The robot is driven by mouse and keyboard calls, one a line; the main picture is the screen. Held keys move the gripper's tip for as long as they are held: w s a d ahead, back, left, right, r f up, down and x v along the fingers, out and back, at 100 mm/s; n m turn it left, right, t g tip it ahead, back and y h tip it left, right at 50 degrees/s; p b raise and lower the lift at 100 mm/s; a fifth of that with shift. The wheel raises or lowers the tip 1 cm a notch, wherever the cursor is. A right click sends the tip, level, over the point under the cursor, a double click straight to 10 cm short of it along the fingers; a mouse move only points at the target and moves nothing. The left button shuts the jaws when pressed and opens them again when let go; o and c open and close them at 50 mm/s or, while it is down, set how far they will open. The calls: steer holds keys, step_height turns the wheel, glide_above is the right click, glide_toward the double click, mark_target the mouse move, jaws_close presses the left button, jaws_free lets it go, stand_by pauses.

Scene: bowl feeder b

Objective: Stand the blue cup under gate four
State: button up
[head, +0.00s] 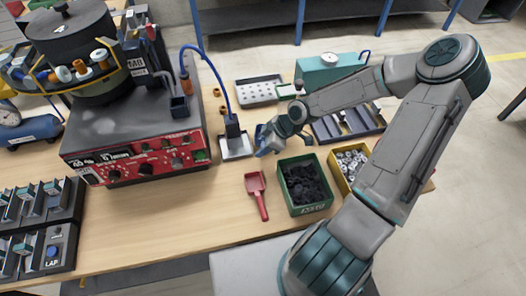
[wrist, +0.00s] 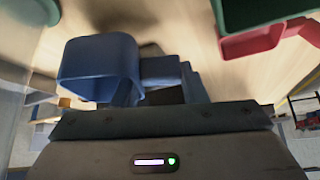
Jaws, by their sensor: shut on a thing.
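The blue cup (wrist: 98,68) is a square, open-topped box held in front of my wrist in the wrist view. In the head view the blue cup (head: 263,140) shows small at the end of my arm. My gripper (head: 274,131) is shut on it, above the table between the metal plate and the green bin. The fingers are partly hidden by the cup. The bowl feeder (head: 75,45) stands on a red-fronted control box (head: 140,160) at the left.
A blue-hosed nozzle stand (head: 236,146) is just left of my gripper. A red scoop (head: 257,193), a green bin (head: 305,184) of dark parts and a yellow bin (head: 347,163) lie nearer. The table (head: 160,225) is clear at front left.

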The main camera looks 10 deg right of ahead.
steer(key=shift+f, duration=1.75)
steer(key=shift+f, duration=0.1)
steer(key=o, duration=1.1)
